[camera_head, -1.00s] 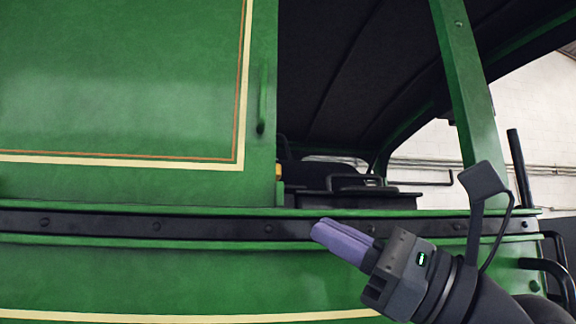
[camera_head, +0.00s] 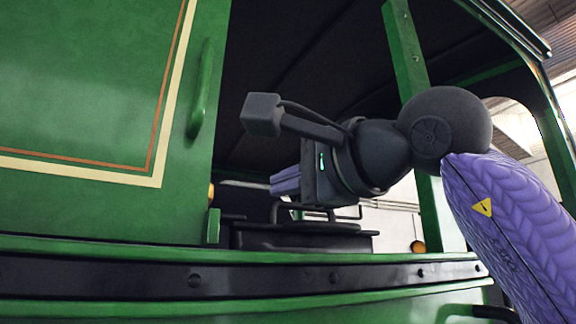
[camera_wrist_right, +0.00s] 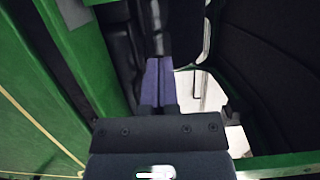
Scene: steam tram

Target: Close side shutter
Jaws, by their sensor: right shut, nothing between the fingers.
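The side shutter (camera_head: 85,95) is a large green panel with cream and orange lining at the left of the head view. A green upright handle (camera_head: 201,90) is fixed near its right edge. The opening to the right of the shutter is uncovered, with a dark interior behind it. My right gripper (camera_head: 272,183) is shut and empty, its purple fingers pointing left in the opening, to the right of the shutter's edge and apart from the handle. In the right wrist view the shut fingers (camera_wrist_right: 158,82) point up, and the green shutter edge (camera_wrist_right: 75,55) is to their left. My left gripper is out of view.
A black rail (camera_head: 120,278) with bolts runs along the green side below the opening. A green post (camera_head: 408,60) stands right of the opening. Dark fittings (camera_head: 300,236) sit inside, below my gripper.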

